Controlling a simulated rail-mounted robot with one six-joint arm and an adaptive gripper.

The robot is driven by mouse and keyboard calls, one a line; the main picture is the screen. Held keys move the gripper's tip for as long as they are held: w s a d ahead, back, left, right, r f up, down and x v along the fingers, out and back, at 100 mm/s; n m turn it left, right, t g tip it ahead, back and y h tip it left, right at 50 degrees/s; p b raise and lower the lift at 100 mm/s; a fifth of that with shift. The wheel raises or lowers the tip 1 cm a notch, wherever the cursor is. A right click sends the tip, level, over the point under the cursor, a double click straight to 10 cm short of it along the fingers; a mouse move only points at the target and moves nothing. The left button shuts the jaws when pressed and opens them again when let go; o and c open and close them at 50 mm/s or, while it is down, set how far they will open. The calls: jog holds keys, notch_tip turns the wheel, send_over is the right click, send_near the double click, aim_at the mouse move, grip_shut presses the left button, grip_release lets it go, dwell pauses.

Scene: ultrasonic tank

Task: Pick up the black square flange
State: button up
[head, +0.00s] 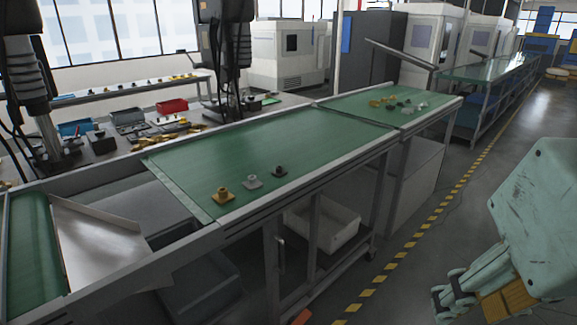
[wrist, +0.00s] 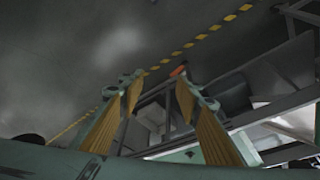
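Three square-based flanges stand in a row near the front edge of the green table: a gold one (head: 223,196), a silver-grey one (head: 252,182) and a dark, black-looking one (head: 279,171) at the right end. The dark one stands clear of its neighbour. My gripper (head: 455,300) is at the lower right of the head view, over the floor side and well away from the flanges. In the wrist view my gripper (wrist: 157,83) has its two yellow-padded fingers spread with nothing between them. No flange can be made out in the wrist view.
The green tabletop (head: 290,140) is mostly bare around the flanges. A second green table (head: 375,95) behind carries several small parts. A metal chute (head: 100,245) is at left. A white bin (head: 322,225) stands below the table, and a yellow-black floor stripe (head: 420,235) runs alongside.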

jog(key=w+a+r+p, duration=0.3)
jog(key=w, duration=1)
jog(key=w+a+r+p, duration=0.3)
jog(key=w+p, duration=0.1)
jog(key=w, duration=0.9)
jog(key=w+a+r+p, duration=0.3)
jog(key=w+r, duration=0.1)
jog(key=w, duration=0.9)
jog(key=w+a+f+p, duration=0.2)
jog(key=w+a+f, duration=0.15)
jog(key=w, duration=0.55)
jog(key=w+a+f+p, duration=0.3)
jog(key=w+a, duration=0.2)
jog(key=w, duration=0.3)
jog(key=w+a+f+n+p, duration=0.1)
jog(key=w+a+f+p, duration=0.3)
jog(key=w+a+f, duration=0.7)
jog(key=shift+w+a+f+t+y, duration=0.25)
jog(key=shift+w+f+t+y, duration=0.1)
jog(key=shift+w, duration=0.6)
jog(key=shift+f, duration=0.1)
send_over(279, 170)
jog(key=s, duration=0.1)
jog(key=shift+s+f+p, duration=0.15)
jog(key=shift+f+p, duration=0.3)
jog(key=shift+f, duration=3.4)
